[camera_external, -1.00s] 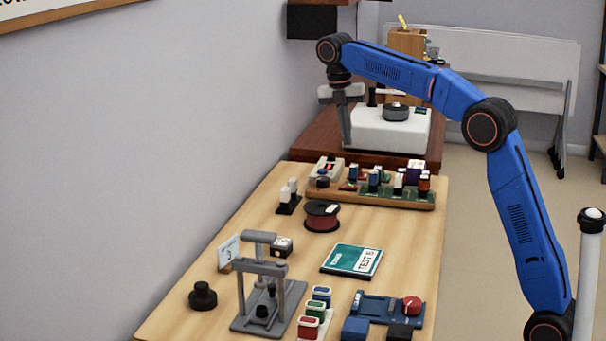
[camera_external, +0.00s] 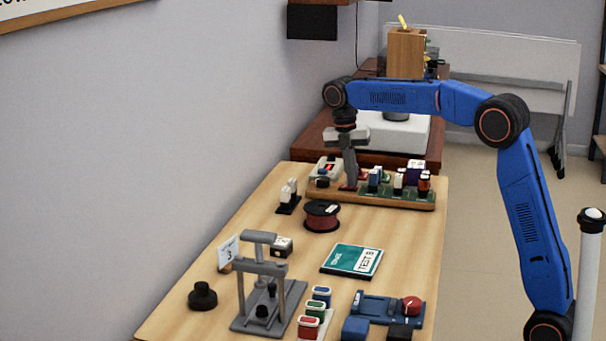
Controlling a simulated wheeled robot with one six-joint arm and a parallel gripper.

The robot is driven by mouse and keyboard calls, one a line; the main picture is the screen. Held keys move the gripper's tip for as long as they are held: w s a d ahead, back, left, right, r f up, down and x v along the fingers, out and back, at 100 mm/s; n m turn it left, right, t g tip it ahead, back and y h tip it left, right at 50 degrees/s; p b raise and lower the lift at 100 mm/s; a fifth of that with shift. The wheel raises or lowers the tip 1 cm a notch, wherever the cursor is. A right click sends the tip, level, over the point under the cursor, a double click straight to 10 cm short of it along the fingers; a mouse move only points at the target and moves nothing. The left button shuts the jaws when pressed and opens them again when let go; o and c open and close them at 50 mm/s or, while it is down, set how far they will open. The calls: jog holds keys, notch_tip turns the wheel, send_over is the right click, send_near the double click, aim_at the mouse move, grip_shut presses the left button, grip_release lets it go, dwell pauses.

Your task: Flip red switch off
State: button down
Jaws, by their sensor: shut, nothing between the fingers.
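A wooden board (camera_external: 318,195) with several small components and a green circuit strip (camera_external: 380,192) lies at the far end of the light wooden table. A small white box with a red part (camera_external: 329,167) sits at the board's left end; a dark round knob (camera_external: 322,183) is in front of it. My gripper (camera_external: 351,180) is shut, points down and is low over the left part of the board, just right of the white box.
A spool (camera_external: 322,216), a green TEST B booklet (camera_external: 352,261), a grey press (camera_external: 262,300) and a blue device with a red knob (camera_external: 388,310) stand nearer. A white appliance (camera_external: 405,135) is on the brown table behind.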

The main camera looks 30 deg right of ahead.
aim_at(343, 186)
dwell(0.3)
jog(key=shift+s+d+f+t+y, duration=0.15)
jog(key=shift+f+t+y, duration=0.1)
jog(key=shift+t+y, duration=0.05)
jog(key=shift+w+a, duration=0.65)
jog(key=shift+r, duration=0.1)
notch_tip(343, 186, up, 14)
jog(key=shift+w+a, duration=0.4)
dwell(0.4)
jog(key=shift+s, duration=0.1)
